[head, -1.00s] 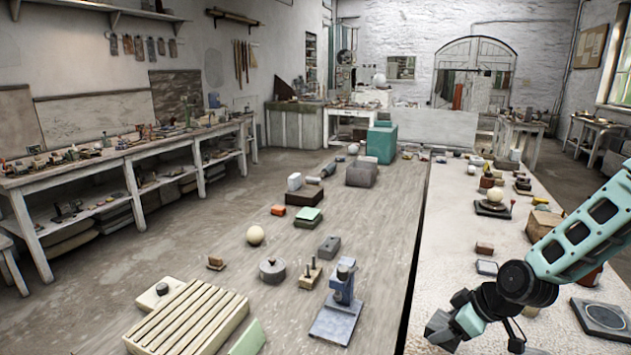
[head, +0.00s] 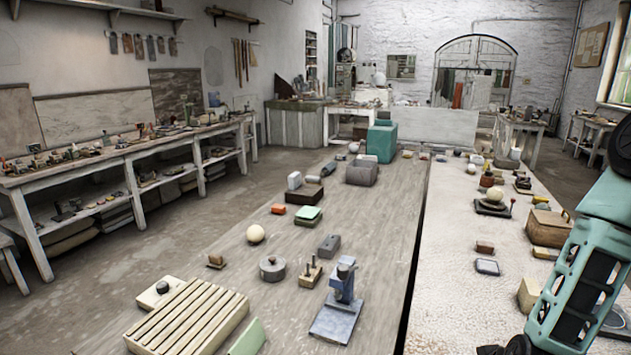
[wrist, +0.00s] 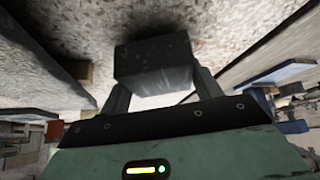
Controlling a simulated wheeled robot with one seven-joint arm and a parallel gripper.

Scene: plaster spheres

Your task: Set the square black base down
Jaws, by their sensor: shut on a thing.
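My gripper (wrist: 162,90) is shut on a dark, nearly black block, the square black base (wrist: 153,62). The wrist view shows the base between the two fingers, one at its left and one at its right, with one flat face toward the camera. Pale speckled surface shows behind it, with a dark shadow on it above the base. I cannot tell whether the base touches that surface. In the head view my arm comes down at the right edge, and the fingers and base are out of frame.
On the pale right-hand table (head: 455,290) a white ball (head: 495,194) sits on a dark stand. A tan box (head: 549,228), a small brown block (head: 485,247) and a grey-topped slab (head: 487,267) lie nearby. The table's front left part is clear.

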